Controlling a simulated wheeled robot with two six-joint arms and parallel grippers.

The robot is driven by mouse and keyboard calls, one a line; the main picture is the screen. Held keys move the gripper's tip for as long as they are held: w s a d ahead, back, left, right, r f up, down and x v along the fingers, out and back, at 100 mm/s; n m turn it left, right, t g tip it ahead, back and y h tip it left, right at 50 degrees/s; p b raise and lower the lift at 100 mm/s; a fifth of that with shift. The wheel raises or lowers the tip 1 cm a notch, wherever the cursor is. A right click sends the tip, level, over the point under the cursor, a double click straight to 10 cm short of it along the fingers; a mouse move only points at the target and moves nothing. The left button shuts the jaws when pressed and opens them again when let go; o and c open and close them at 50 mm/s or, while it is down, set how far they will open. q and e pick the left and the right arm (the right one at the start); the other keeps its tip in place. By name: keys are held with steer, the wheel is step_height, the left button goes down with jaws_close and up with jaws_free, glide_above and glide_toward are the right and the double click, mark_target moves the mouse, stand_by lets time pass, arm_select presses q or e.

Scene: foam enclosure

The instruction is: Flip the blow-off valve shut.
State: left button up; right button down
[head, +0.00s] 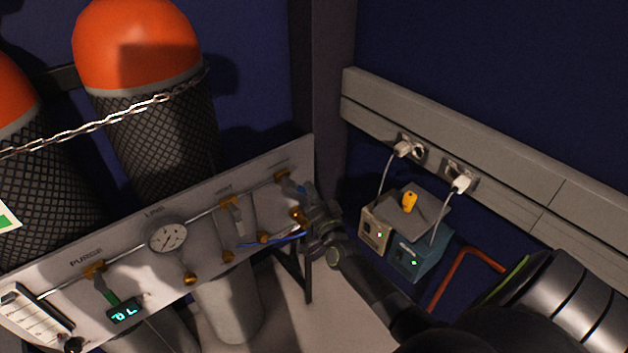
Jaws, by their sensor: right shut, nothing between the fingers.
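The valve panel (205,235) is a tilted pale board with a pipe, brass fittings and several lever valves. The left valve, labelled PURGE, has a green lever (106,290). The middle valve has a grey lever (236,214) hanging down from its brass body. The right valve (282,177) has a bluish lever (292,188) slanting down to the right. Its label is too small to read, and I cannot tell which valve is the blow-off. My right gripper (306,194) is shut and empty at this right lever's end; I cannot tell whether they touch. My left gripper is out of view.
A round gauge (167,237) and a lit display (125,312) are on the panel. Chained orange-topped cylinders (137,45) stand behind it. Two small boxes (420,258) plugged into the wall rail (500,175) stand right of my right gripper. A blue hose (288,240) runs below it.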

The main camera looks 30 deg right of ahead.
steer(key=m+p, duration=0.1)
steer(key=a+m+g+p, duration=0.1)
steer(key=m, duration=0.1)
steer(key=f+m+p, duration=0.1)
steer(key=shift+a+m+g+h, duration=0.3)
steer(key=shift+a+m+h, duration=0.1)
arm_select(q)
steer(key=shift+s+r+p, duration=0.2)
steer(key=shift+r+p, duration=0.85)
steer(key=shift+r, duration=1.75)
arm_select(e)
steer(key=shift+s+a+f+m+g, duration=0.1)
steer(key=shift+a+f+m+g, duration=0.25)
steer(key=shift+m, duration=0.45)
steer(key=shift+a+f+m+g, duration=0.15)
steer(key=shift+a+m, duration=0.25)
steer(key=shift+m, duration=0.4)
